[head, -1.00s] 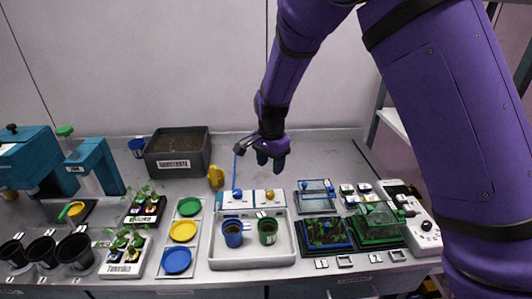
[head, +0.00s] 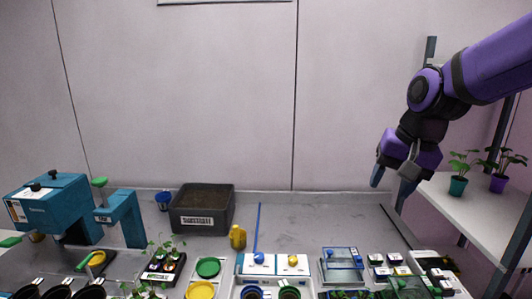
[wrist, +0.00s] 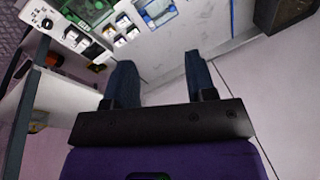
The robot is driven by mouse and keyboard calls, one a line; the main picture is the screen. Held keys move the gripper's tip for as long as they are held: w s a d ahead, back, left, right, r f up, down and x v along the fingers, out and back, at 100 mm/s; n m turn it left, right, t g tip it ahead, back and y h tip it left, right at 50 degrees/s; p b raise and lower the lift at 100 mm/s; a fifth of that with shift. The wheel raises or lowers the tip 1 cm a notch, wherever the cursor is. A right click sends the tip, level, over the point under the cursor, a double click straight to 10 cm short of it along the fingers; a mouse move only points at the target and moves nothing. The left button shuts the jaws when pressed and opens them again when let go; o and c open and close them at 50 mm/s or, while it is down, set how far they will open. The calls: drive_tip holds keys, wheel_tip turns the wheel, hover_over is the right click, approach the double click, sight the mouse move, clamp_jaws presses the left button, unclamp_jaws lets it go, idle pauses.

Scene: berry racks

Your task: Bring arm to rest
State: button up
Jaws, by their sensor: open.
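My gripper (head: 388,188) hangs above the right back part of the bench in the head view, its two fingers apart and pointing down. Nothing is between the fingers. In the wrist view the open fingers (wrist: 160,80) show with bare bench and wall around them. My purple arm reaches in from the upper right and is bent at the joint above the gripper.
A shelf (head: 475,205) with two potted plants stands close at the right of my gripper. The bench below the gripper is mostly bare.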

drive_tip(key=s+d+r+n+t+h, duration=0.1)
drive_tip(key=s+d+n, duration=0.1)
drive_tip(key=s, duration=0.6)
drive_tip(key=s+d+r+n+t+h, duration=0.1)
drive_tip(key=s+d, duration=0.3)
drive_tip(key=s, duration=0.4)
drive_tip(key=shift+s+d+r+n+t, duration=0.2)
drive_tip(key=shift+s+r+n+t, duration=0.25)
drive_tip(key=shift+r, duration=0.3)
drive_tip(key=shift+w, duration=0.15)
idle(0.3)
